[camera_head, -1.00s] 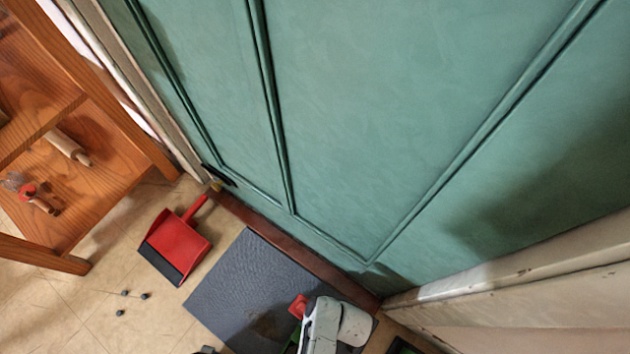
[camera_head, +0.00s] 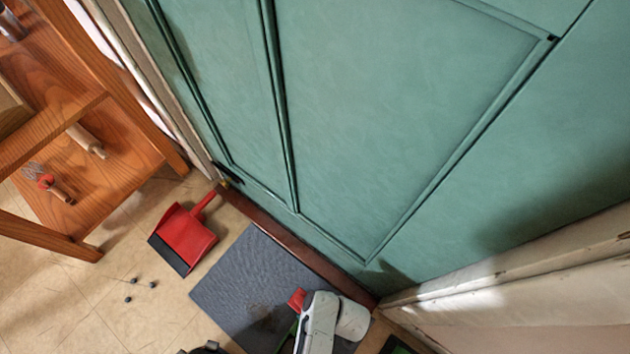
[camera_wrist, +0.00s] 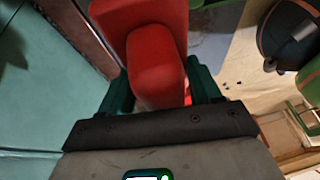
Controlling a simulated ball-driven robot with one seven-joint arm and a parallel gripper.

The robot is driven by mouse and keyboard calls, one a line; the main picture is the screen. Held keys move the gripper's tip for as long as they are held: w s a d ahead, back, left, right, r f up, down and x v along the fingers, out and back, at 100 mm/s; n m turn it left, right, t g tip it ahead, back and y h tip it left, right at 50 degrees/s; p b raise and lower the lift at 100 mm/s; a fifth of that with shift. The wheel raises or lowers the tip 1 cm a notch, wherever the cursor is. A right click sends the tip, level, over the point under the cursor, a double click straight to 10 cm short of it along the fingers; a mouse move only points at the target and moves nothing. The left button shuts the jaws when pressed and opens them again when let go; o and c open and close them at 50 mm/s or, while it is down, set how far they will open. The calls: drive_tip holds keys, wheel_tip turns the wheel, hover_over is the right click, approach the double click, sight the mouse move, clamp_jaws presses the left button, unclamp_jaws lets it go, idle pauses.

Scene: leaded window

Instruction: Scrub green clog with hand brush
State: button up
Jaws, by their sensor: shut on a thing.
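My gripper (camera_wrist: 160,88) is shut on a red thing, apparently the hand brush (camera_wrist: 155,65), whose rounded red body fills the space between the dark green fingers in the wrist view. In the head view, a small red part of the brush (camera_head: 297,298) shows beside my white wrist, over the grey mat. Its bristles are hidden. I cannot make out the green clog for sure. A dark thing with some green (camera_head: 399,346) is cut off at the bottom edge of the head view, right of my arm.
A grey mat (camera_head: 235,285) lies before the green door (camera_head: 390,120). A red dustpan (camera_head: 186,236) and several small dark bits (camera_head: 128,299) lie on the tiled floor. A wooden shelf (camera_head: 120,160) at left holds a rolling pin (camera_head: 86,140) and a whisk (camera_head: 45,182).

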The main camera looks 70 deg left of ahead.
drive_tip(key=shift+f, duration=0.1)
idle(0.5)
drive_tip(key=f+b, duration=0.2)
drive_tip(key=a+f+b, duration=0.1)
drive_tip(key=f+b, duration=0.1)
drive_tip(key=shift+s+a, duration=0.2)
drive_tip(key=shift+r, duration=0.1)
